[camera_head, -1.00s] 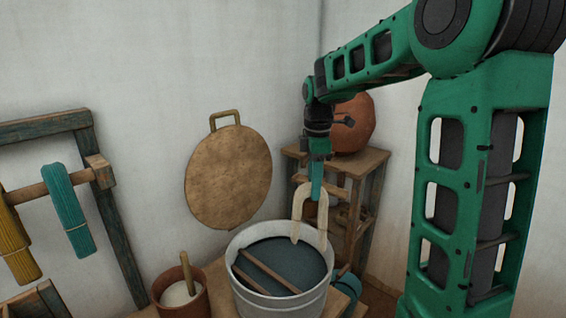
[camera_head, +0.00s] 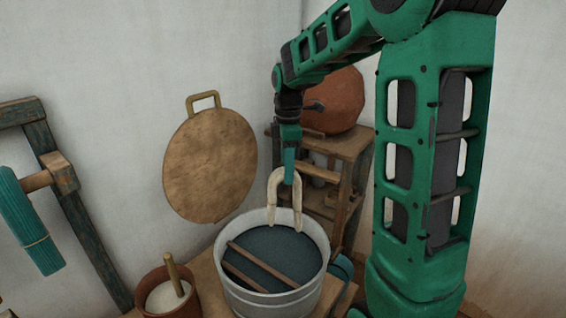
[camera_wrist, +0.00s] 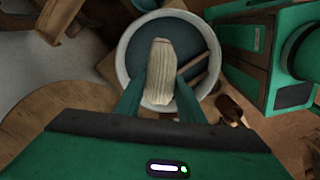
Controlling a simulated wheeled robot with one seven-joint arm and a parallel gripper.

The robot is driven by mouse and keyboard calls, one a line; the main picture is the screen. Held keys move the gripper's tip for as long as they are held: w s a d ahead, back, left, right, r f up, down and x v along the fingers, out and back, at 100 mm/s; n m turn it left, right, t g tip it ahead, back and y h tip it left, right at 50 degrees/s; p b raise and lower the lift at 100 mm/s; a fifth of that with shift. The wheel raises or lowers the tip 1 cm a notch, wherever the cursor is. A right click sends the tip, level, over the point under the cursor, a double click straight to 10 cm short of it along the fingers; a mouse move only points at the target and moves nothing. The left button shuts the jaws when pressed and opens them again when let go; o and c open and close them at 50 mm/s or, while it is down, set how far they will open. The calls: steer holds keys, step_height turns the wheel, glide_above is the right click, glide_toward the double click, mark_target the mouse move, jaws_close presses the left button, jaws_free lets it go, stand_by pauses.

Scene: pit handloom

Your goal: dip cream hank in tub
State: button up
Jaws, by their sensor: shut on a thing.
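The cream hank (camera_head: 274,196) hangs as an upside-down U from my gripper (camera_head: 289,172), which is shut on it at the top bend. In the head view its lower ends are over the far part of the tub (camera_head: 268,306), close to the dark liquid (camera_head: 273,250); I cannot tell if they touch it. The tub is a pale round vessel with two wooden sticks (camera_head: 258,267) lying across its inside. In the wrist view the cream hank (camera_wrist: 160,72) lies between the green fingers (camera_wrist: 161,92), over the tub's opening (camera_wrist: 124,48).
A brown pot (camera_head: 150,300) with a wooden stick stands left of the tub. A teal hank (camera_head: 32,222) hangs on a wooden frame (camera_head: 84,230) at the left. A round lid (camera_head: 210,165) is on the wall. A wooden shelf (camera_head: 350,145) with a clay pot (camera_head: 335,100) stands behind.

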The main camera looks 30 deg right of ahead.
step_height(320, 180, down, 23)
stand_by(1.5)
steer(key=shift+s, duration=0.1)
stand_by(0.7)
